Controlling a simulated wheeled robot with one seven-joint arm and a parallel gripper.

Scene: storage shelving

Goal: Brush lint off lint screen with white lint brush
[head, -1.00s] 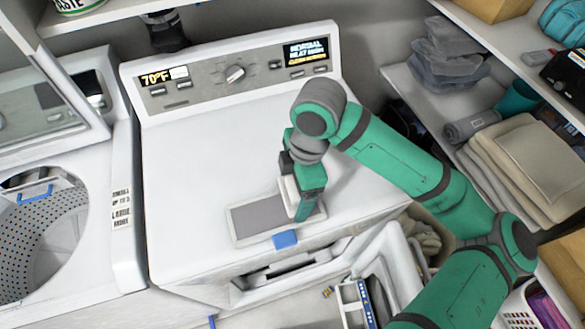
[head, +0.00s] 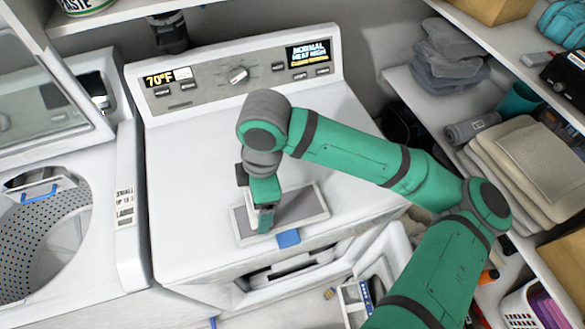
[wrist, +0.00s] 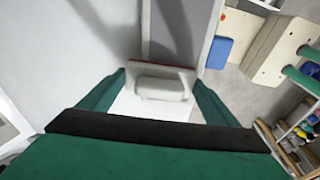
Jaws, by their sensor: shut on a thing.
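The lint screen (head: 297,208) is a flat grey panel with a pale frame and a blue tab (head: 288,238). It lies on top of the white dryer near its front edge. My gripper (head: 264,222) points down over the left part of the screen. It is shut on the white lint brush (wrist: 162,85), which shows between the green fingers in the wrist view with a thin red edge. In the head view my gripper mostly hides the brush. I cannot tell whether the brush touches the screen or whether lint is on it.
The white dryer (head: 190,215) has a control panel at its back and an opening at its front. An open washer (head: 95,265) stands on the left. Shelves with folded towels (head: 525,155) are on the right. The dryer top around the screen is clear.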

